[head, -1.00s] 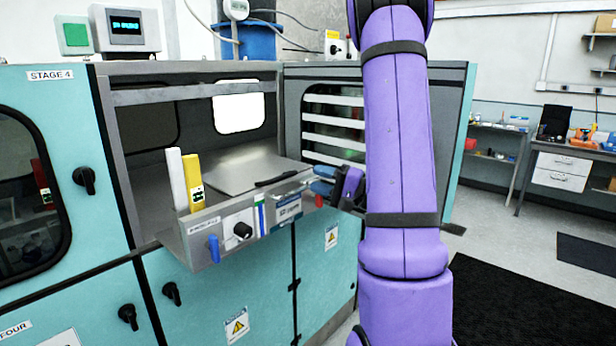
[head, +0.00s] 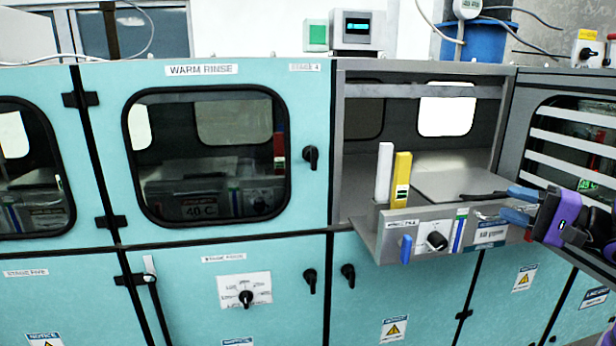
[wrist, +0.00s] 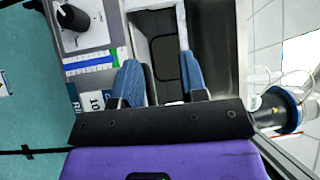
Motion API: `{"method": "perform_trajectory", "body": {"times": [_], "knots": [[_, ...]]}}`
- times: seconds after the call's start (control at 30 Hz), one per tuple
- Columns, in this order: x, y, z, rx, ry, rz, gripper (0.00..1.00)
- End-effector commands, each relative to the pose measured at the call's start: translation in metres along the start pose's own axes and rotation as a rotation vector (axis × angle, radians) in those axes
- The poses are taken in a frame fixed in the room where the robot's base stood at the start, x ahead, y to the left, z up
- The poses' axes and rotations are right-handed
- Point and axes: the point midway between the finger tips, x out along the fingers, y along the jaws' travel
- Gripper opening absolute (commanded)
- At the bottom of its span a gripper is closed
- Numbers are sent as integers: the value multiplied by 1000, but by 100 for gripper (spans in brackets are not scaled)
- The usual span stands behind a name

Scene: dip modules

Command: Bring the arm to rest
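My gripper (head: 507,202) is purple and black with blue fingers, at the right side of the head view. It hangs just off the right end of the open bay's front panel (head: 408,251). In the wrist view my gripper (wrist: 160,60) has its two blue fingers spread apart, with nothing seen between them but the bay behind. Whether a finger touches the panel cannot be told. The rest of my arm is mostly outside the head view.
A white block (head: 383,173) and a yellow block (head: 401,180) stand upright behind the panel. The panel bears a black knob (head: 437,241) and a blue lever (head: 405,249). The open door (head: 548,95) with its window is at right. A closed teal door (head: 312,110) is left.

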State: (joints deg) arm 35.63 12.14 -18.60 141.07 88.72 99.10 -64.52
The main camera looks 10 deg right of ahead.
Motion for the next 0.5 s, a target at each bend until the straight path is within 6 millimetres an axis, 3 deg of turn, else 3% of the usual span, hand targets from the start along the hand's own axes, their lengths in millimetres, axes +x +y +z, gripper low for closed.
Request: {"method": "perform_trajectory", "body": {"times": [0.03,0.2,0.5], "knots": [[12,-6,17,9,-71,35,39],[38,-14,68,44,-276,188,39],[52,-18,150,1,-542,520,39]]}}
